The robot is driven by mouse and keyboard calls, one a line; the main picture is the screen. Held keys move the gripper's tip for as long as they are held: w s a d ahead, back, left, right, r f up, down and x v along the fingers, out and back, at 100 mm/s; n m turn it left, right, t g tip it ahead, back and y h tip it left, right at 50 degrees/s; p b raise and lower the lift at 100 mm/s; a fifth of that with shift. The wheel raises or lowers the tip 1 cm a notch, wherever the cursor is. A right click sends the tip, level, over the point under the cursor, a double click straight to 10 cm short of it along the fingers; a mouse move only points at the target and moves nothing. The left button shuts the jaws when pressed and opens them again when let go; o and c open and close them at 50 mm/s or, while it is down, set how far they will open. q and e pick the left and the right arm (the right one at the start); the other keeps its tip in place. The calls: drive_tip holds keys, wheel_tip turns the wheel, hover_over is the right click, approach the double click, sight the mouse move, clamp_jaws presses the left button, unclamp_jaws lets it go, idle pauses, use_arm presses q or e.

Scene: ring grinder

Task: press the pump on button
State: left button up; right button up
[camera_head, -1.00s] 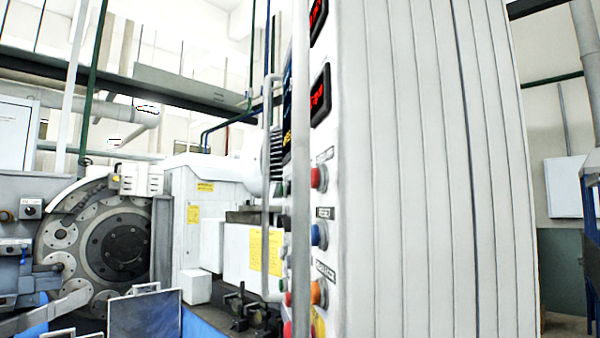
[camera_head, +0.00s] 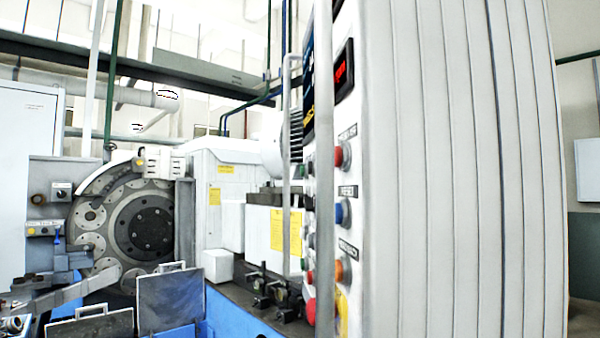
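A tall white control cabinet (camera_head: 455,180) stands at the centre right. Its narrow button panel is seen at a steep angle. A red button (camera_head: 341,156), a blue button (camera_head: 342,212) and an orange button (camera_head: 341,271) run down its near edge under small labels. Smaller red (camera_head: 310,277) and green (camera_head: 303,264) buttons and a larger red one (camera_head: 311,311) sit at the panel's lower left. The labels are too small to read, so I cannot tell which is the pump on button. Neither gripper is in view.
A grinding machine with a large round disc (camera_head: 145,230) stands at the left. Grey plates (camera_head: 170,298) and a blue base (camera_head: 235,318) are at the lower left.

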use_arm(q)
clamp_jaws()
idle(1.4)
